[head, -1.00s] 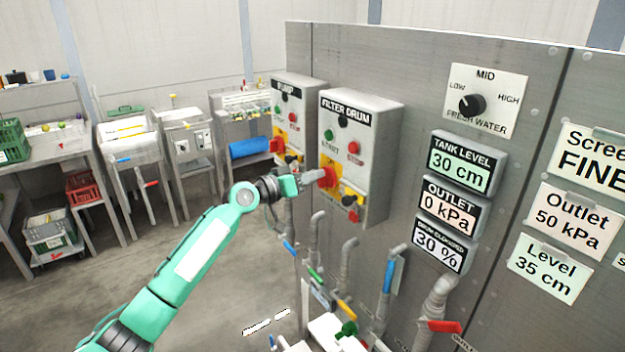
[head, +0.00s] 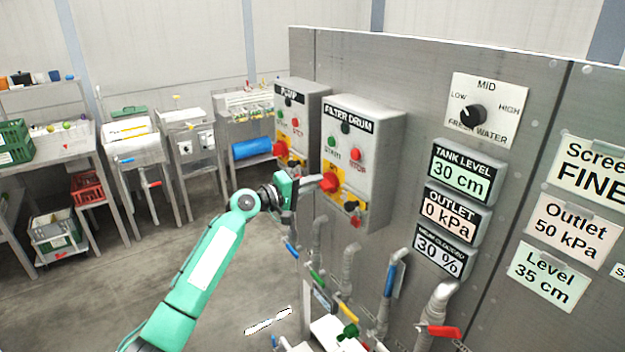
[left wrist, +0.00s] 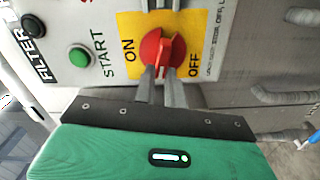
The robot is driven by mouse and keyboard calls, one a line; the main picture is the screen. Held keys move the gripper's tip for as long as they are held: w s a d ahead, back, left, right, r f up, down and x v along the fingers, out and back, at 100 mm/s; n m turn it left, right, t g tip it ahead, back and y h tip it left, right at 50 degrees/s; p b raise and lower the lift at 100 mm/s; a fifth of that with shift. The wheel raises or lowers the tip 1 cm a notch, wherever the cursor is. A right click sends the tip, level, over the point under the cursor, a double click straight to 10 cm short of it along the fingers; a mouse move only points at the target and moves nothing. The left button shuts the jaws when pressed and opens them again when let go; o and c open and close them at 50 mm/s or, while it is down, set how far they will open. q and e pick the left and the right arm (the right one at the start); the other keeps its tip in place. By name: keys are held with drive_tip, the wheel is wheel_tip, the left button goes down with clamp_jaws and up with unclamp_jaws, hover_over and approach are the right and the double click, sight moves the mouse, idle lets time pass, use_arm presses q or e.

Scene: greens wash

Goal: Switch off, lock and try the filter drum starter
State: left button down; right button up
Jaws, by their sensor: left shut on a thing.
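The filter drum starter (head: 366,140) is a grey box on the metal panel, with a green START button (head: 332,142) and a red STOP button (head: 355,154). Its red rotary switch (head: 329,182) sits on a yellow plate marked ON and OFF. In the left wrist view the red switch (left wrist: 163,48) is between my left gripper's (left wrist: 165,75) fingers, which are shut on its handle. In the head view my left gripper (head: 316,183) reaches the switch from the left. A small red and black item (head: 354,213) is at the box's lower front. My right gripper is not in view.
The pump starter (head: 296,125) is just left of the filter drum box. Pipes with coloured valve handles (head: 390,280) stand below. Displays (head: 463,172) and a fresh water knob (head: 473,115) are to the right. Open floor lies at left.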

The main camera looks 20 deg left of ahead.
use_arm(q)
drive_tip(key=shift+f+n+p, duration=0.15)
drive_tip(key=shift+n+p, duration=0.35)
drive_tip(key=shift+n, duration=0.7)
drive_tip(key=c, duration=1.5)
unclamp_jaws()
drive_tip(key=shift+a+f, duration=0.1)
drive_tip(key=b+v, duration=0.5)
drive_tip(key=v, duration=0.8)
drive_tip(key=shift+s+a, duration=0.25)
